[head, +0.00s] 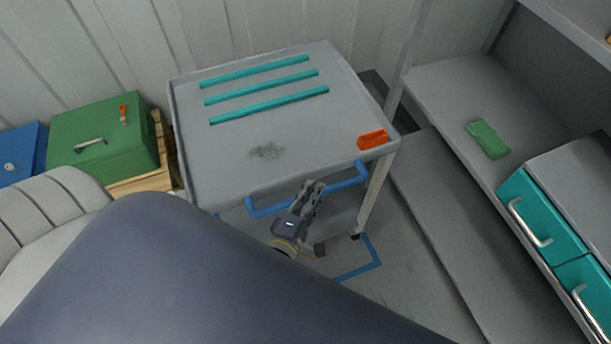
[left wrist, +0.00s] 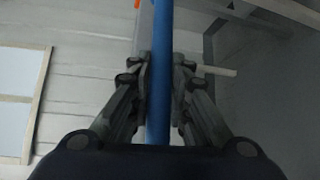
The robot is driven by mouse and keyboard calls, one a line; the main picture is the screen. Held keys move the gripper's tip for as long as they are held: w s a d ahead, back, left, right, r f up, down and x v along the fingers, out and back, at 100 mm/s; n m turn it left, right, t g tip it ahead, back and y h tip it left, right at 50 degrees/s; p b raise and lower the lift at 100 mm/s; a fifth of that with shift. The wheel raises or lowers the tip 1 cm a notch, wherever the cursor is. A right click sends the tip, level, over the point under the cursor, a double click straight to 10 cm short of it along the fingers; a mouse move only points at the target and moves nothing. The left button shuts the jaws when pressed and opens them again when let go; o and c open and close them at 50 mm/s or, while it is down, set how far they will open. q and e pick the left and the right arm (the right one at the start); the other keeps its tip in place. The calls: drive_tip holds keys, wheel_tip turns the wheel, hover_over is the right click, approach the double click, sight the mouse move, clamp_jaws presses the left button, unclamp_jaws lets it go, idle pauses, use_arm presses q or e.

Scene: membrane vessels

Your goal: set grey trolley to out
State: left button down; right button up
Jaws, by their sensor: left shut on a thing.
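The grey trolley (head: 225,163) stands against the ribbed wall in the head view. Its top carries three teal strips (head: 262,88), a dark smudge (head: 267,151) and an orange piece (head: 372,139) at the front right corner. A blue handle bar (head: 345,180) runs along its front edge. My left gripper (head: 312,190) is at the middle of this bar. In the left wrist view the blue bar (left wrist: 159,70) passes between the two fingers of my left gripper (left wrist: 160,75), which are shut on it. My right gripper is not in view.
Blue tape (head: 358,271) marks the floor by the trolley's front right leg. A green box (head: 100,150) on a wooden crate and a blue box (head: 22,155) are at the left.

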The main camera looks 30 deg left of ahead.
use_arm(q)
drive_tip(key=s+d, duration=0.6)
drive_tip(key=d, duration=0.1)
drive_tip(key=shift+s+d, duration=0.35)
drive_tip(key=shift+d, duration=0.05)
drive_tip(key=c, duration=1.5)
unclamp_jaws()
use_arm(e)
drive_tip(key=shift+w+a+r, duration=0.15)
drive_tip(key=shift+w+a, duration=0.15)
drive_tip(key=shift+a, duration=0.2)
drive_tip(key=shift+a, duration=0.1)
use_arm(q)
drive_tip(key=s, duration=0.4)
drive_tip(key=s+r, duration=0.1)
drive_tip(key=s, duration=0.7)
drive_tip(key=shift+d+r, duration=0.3)
drive_tip(key=shift+d, duration=0.1)
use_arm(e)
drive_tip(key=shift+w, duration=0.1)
